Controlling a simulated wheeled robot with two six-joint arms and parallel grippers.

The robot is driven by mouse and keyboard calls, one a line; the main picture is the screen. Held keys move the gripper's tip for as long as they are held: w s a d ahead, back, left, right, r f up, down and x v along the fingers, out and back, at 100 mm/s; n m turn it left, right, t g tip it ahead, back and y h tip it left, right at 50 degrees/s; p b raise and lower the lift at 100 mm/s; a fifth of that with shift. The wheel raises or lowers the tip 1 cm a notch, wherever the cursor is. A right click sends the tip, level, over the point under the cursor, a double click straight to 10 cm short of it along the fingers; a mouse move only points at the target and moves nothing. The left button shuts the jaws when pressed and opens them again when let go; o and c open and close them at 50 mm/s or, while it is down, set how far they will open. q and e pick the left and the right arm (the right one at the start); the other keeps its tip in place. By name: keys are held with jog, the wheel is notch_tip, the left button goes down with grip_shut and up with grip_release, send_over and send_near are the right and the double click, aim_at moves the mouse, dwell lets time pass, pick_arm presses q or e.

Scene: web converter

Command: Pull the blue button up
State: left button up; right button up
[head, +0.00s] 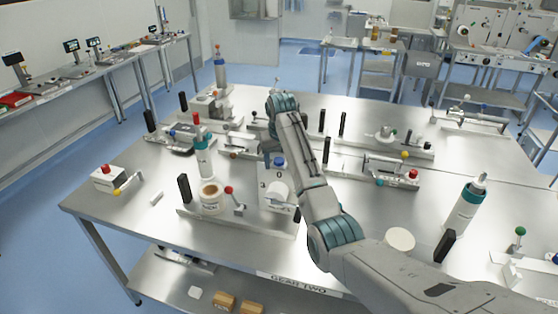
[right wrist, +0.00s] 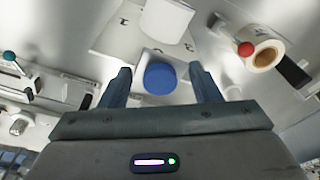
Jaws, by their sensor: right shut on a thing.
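The blue button (head: 280,161) is a round cap on a white box (head: 272,187) marked with 0 on the steel table. In the right wrist view the button (right wrist: 160,79) shows from above, between the two fingers. My right gripper (right wrist: 163,84) is shut on the blue button, with a finger on each side of it. In the head view my right arm reaches in from the lower right and bends down over the box, hiding part of it. My left gripper is not in view.
A white roll (head: 279,196) sits in front of the button. A red-knobbed lever (head: 229,190) and a tape roll (head: 211,193) stand to its left. A bottle with a teal band (head: 203,158) stands further left. Another bottle (head: 466,204) stands at the right.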

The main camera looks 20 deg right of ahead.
aim_at(279, 160)
jog(key=shift+w+r, duration=0.1)
jog(key=shift+r, duration=1.05)
jog(key=o, duration=1.2)
jog(key=shift+s, duration=0.2)
jog(key=shift+o, duration=0.2)
jog(key=shift+w+r, duration=0.1)
jog(key=shift+r, duration=0.05)
jog(key=shift+r, duration=2.8)
jog(key=shift+f, duration=0.1)
